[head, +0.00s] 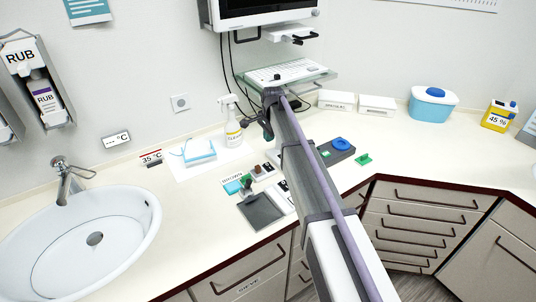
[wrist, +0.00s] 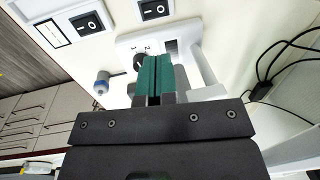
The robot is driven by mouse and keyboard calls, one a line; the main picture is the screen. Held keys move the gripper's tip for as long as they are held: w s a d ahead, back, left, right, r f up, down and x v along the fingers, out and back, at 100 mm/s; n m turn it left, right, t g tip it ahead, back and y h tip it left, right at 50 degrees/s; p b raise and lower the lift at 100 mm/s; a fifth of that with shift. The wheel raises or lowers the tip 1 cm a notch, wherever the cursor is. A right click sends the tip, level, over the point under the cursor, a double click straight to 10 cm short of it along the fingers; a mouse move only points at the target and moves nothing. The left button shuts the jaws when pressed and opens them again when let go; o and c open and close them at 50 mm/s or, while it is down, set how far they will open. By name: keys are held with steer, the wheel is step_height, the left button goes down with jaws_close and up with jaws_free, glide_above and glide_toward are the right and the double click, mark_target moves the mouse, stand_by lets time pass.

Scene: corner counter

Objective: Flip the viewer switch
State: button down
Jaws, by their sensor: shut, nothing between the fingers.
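In the wrist view my gripper (wrist: 152,60) has two green fingers pressed together, with nothing between them. The fingertips are over a white device (wrist: 128,45) with a dark round knob (wrist: 139,61) and small numbers; the fingers partly cover it, and I cannot tell whether they touch. Two black rocker switches stand on white plates at the top, one at the left (wrist: 87,24) and one nearer the middle (wrist: 154,8). A small label (wrist: 52,33) beside the left switch is too small to read, so I cannot tell which is the viewer switch.
A dark tray (head: 261,212) lies near the counter's front edge. A spray bottle (head: 232,122) and keyboard (head: 286,73) stand farther back. A dark box with a blue round top (head: 341,144) is right of my arm. Black cables (wrist: 268,75) hang at the wrist view's right.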

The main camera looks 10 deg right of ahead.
mark_target(268, 166)
steer(key=f+b, duration=0.4)
steer(key=w+f+b, duration=0.1)
steer(key=f+b, duration=0.8)
steer(key=f, duration=0.1)
steer(key=shift+w+a+b, duration=0.3)
steer(key=shift+a+b, duration=0.05)
steer(key=shift+a, duration=0.05)
steer(key=shift+r, duration=0.1)
steer(key=shift+f+b, duration=0.35)
steer(key=shift+f, duration=0.05)
steer(key=shift+r, duration=0.25)
steer(key=shift+s, duration=0.15)
steer(key=shift+s+d+p, duration=0.3)
steer(key=shift+s+d, duration=0.05)
steer(key=shift+s, duration=0.2)
